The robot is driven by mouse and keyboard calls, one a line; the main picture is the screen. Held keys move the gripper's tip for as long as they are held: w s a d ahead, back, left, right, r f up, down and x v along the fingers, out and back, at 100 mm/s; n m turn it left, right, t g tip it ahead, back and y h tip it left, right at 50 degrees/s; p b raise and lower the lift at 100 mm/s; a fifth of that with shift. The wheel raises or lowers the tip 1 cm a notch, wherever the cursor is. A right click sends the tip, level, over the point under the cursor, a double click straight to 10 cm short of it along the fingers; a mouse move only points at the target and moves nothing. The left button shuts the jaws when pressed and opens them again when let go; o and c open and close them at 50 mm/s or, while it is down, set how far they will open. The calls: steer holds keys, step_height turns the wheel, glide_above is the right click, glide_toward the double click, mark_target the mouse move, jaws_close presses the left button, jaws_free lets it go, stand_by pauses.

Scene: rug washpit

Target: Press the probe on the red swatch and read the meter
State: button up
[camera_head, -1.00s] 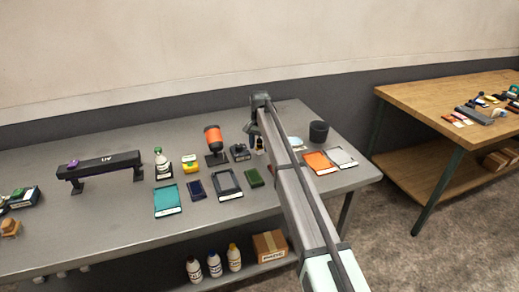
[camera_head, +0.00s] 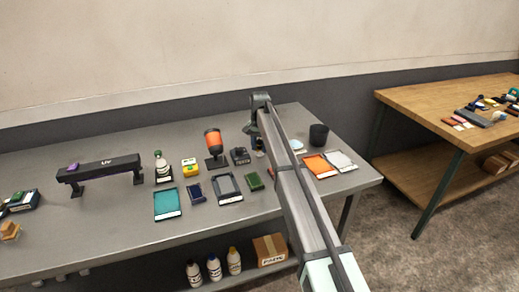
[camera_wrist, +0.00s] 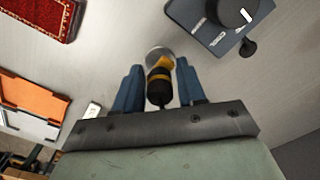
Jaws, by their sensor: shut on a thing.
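In the wrist view my gripper (camera_wrist: 158,68) has its two blue fingers on either side of a black and yellow probe (camera_wrist: 158,88), shut on it. The probe's rounded pale tip points away from the wrist, over the grey table. A red patterned swatch (camera_wrist: 38,16) with a pale edge lies at the upper left, apart from the probe. In the head view my arm hides the red swatch and most of the gripper (camera_head: 258,143). A dark blue-grey device (camera_wrist: 228,25) with a black round part is at the upper right; I cannot tell whether it is the meter.
An orange swatch (camera_head: 319,166) and a pale grey one (camera_head: 341,160) lie right of my arm, with a black cup (camera_head: 318,134) behind.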

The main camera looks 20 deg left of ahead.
step_height(320, 180, up, 8)
steer(key=shift+w+d+r, duration=0.15)
steer(key=shift+d+r, duration=0.05)
steer(key=shift+r, duration=0.1)
steer(key=s+d+f, duration=0.2)
steer(key=s+d, duration=0.7)
steer(key=d, duration=0.3)
steer(key=shift+s+a+f, duration=0.1)
steer(key=shift+f, duration=1.15)
steer(key=shift+s+a+f, duration=0.1)
steer(key=shift+f, duration=1.15)
steer(key=shift+f, duration=0.55)
steer(key=shift+r, duration=0.1)
step_height(320, 180, up, 7)
stand_by(1.2)
steer(key=shift+d, duration=0.1)
stand_by(1.2)
